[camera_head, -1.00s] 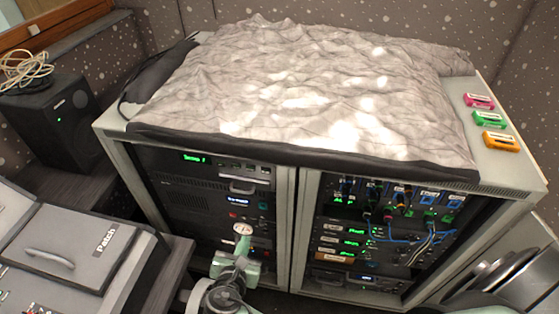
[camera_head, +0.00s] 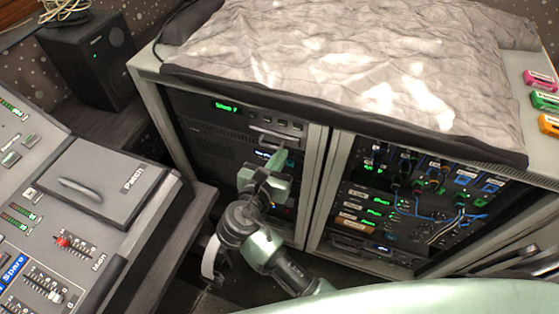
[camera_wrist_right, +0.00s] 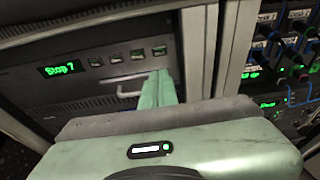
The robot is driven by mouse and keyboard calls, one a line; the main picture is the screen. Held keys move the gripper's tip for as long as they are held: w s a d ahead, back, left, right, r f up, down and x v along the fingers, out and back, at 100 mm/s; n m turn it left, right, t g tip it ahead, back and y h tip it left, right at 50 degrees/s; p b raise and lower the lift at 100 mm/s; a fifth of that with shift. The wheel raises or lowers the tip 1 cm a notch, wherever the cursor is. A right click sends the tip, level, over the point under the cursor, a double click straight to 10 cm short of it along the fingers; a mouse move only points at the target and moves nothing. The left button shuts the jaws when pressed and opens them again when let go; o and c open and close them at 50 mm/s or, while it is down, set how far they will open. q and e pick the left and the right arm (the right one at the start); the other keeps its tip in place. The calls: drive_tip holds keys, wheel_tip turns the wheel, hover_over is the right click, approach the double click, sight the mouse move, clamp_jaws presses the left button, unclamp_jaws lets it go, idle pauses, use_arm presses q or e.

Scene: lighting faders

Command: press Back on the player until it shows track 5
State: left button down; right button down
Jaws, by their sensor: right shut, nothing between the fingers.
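The player (camera_head: 240,113) is the top unit in the left bay of the rack. Its green display (camera_wrist_right: 63,68) seems to read "Stop 7" in the right wrist view; in the head view the text is too small to read surely. A row of several small buttons (camera_wrist_right: 137,54) sits right of the display; their labels are too small to read. My right gripper (camera_head: 281,153) is shut and empty. In the wrist view its fingertips (camera_wrist_right: 161,76) are just below the rightmost button, seemingly apart from it. My left gripper is not in view.
A drawer handle (camera_wrist_right: 122,88) sticks out below the buttons, beside the fingers. A rack post (camera_head: 315,165) stands to the right, then a bay with patch cables (camera_head: 430,212). A mixing desk (camera_head: 85,190) stands at left. A grey cloth (camera_head: 330,60) covers the rack top.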

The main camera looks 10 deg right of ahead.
drive_tip(key=b, duration=0.7)
approach(297, 128)
drive_tip(key=x, duration=0.5)
drive_tip(key=shift+f, duration=0.45)
drive_tip(key=shift+w+d+r+b, duration=0.2)
drive_tip(key=shift+w+d+b, duration=0.2)
drive_tip(key=shift+w, duration=0.3)
